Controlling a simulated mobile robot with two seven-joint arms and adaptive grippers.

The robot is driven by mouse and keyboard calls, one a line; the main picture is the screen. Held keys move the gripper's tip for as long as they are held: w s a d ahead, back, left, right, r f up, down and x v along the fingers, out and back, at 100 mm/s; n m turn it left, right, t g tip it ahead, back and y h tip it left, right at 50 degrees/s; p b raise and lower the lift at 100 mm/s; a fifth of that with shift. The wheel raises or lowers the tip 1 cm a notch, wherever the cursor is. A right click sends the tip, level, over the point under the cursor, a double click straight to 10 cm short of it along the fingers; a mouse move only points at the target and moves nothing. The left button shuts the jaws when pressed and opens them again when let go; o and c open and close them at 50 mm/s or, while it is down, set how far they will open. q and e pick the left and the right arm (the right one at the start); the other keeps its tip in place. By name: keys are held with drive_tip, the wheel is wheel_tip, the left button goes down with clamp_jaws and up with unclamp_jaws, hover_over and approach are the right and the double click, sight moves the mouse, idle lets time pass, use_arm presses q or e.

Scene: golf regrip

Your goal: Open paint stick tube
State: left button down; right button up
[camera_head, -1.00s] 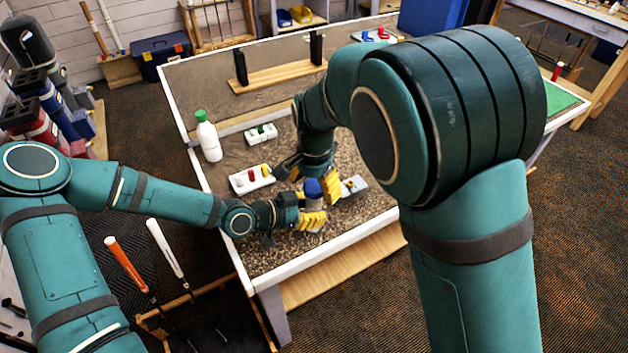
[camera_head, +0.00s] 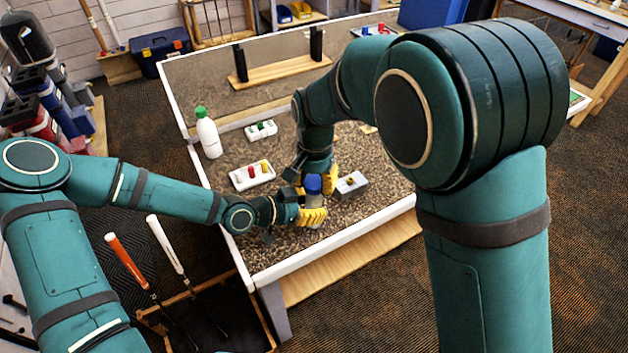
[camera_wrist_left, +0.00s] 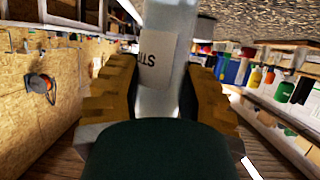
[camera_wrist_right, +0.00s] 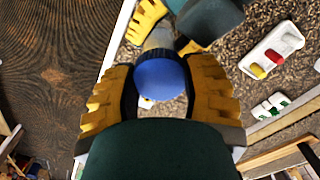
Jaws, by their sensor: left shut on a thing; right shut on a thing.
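The paint stick tube stands roughly upright over the front of the bench. Its pale grey body (camera_wrist_left: 160,75) with a white, partly hidden label fills the middle of the left wrist view. My left gripper (camera_head: 312,216) is shut around this body. The blue cap (camera_head: 313,184) is at the top of the tube, just above my left fingers. My right gripper (camera_wrist_right: 160,75) is shut on the blue cap (camera_wrist_right: 160,82), with its yellow fingers on either side. I cannot tell whether the cap is loose on the body.
A grey block (camera_head: 351,186) sits right of the tube. A white tray with red and yellow pieces (camera_head: 240,180), a white tray with green pieces (camera_head: 253,136) and a white green-capped bottle (camera_head: 208,136) stand behind left. The bench's white front edge (camera_head: 340,238) is close.

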drive_tip(key=o, duration=1.2)
drive_tip(key=shift+o, duration=0.2)
drive_tip(key=shift+o, duration=0.2)
drive_tip(key=shift+r, duration=2.25)
drive_tip(key=shift+r+m, duration=1.5)
drive_tip(key=shift+r, duration=0.05)
drive_tip(key=shift+f, duration=3.85)
